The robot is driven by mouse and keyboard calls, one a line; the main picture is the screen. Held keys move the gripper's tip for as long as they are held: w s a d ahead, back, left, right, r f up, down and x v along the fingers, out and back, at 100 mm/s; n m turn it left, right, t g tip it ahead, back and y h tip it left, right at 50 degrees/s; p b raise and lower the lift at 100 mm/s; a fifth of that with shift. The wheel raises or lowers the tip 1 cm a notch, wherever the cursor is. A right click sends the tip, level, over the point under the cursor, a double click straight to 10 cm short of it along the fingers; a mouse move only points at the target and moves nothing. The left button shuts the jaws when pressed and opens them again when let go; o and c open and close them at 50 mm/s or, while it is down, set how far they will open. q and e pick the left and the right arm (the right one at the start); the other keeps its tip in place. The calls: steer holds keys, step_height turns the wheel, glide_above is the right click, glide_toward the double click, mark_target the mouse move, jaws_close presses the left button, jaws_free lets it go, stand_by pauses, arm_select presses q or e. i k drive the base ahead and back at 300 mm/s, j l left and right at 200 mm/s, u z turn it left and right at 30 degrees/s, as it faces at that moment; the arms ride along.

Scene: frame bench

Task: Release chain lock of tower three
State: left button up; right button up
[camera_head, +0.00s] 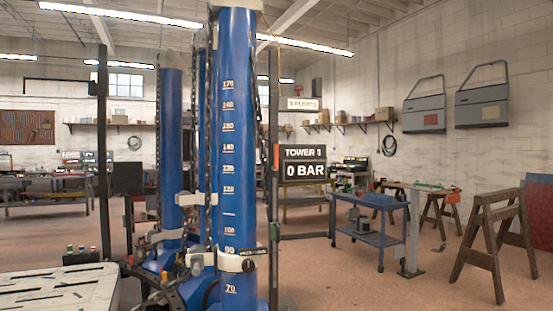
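A tall blue tower (238,170) with a white number scale stands close, in the middle of the view. A white collar (232,263) goes around it low down, with a small black label. A dark chain-like strip (213,120) runs down its left side; I cannot make out a chain lock on it. A black sign (304,163) to the right reads "TOWER", a digit too blurred to be sure of, and "0 BAR". A second blue tower (171,140) stands farther back on the left. Neither of my grippers shows.
A pale slotted bench (60,290) is at the lower left. A blue cart (370,235), a grey post (411,240) and a wooden sawhorse (492,240) stand on the right. The floor (400,295) at the front right is clear.

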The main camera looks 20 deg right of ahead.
mark_target(275, 168)
steer(key=i+l, duration=0.1)
steer(key=i, duration=0.4)
steer(key=i+u, duration=0.1)
steer(key=i, duration=0.4)
steer(key=i+l, duration=0.15)
steer(key=i, duration=0.35)
steer(key=i+l+u, duration=0.1)
steer(key=i, duration=0.45)
